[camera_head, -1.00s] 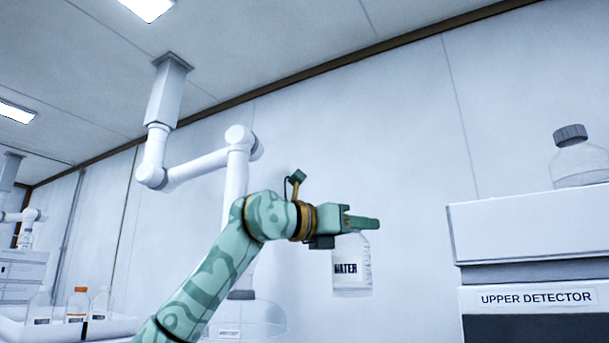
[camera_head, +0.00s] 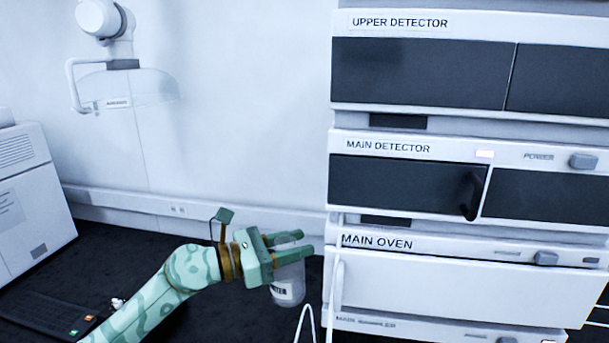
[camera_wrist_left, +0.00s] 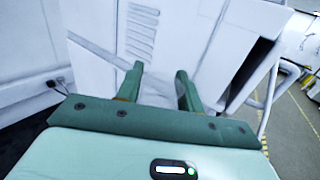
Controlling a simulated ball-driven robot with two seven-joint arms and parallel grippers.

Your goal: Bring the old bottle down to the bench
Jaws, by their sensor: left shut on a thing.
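My left gripper (camera_head: 303,243) is shut on a clear bottle (camera_head: 289,287) with a white label; only part of its lettering shows. My right gripper is not in view.
The instrument stack with the main oven (camera_head: 440,285) stands just right of the gripper. A white machine (camera_head: 30,200) and a dark keypad (camera_head: 45,312) are at left.

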